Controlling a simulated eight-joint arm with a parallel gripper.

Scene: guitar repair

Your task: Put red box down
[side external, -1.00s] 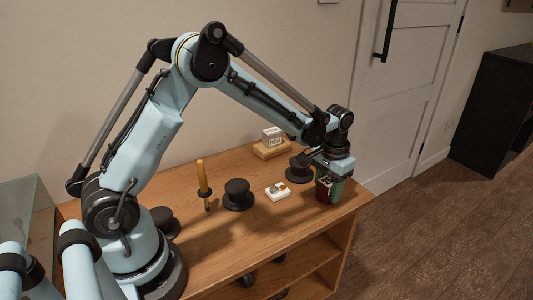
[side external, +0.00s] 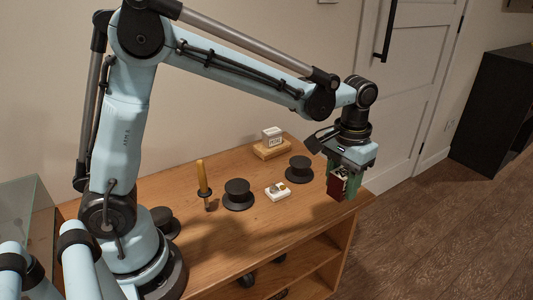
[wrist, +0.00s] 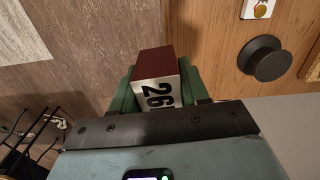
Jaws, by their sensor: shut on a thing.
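A dark red box (side external: 337,187) with a white face is in my gripper (side external: 343,184), at the right end of the wooden table (side external: 235,232). In the wrist view, the red box (wrist: 158,63) shows its red end and a white face marked 26. The green fingers of my gripper (wrist: 156,95) are shut on its two sides. In that view the box overlaps the table's edge, with floor to its left. Whether its underside touches the tabletop cannot be told.
A black spool (side external: 299,169), a small white block (side external: 278,191) and another black spool (side external: 238,194) stand left of the box. A yellow-handled tool (side external: 203,182) stands upright farther left. A white cube on a wooden base (side external: 271,147) is at the back. Bare tabletop lies in front.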

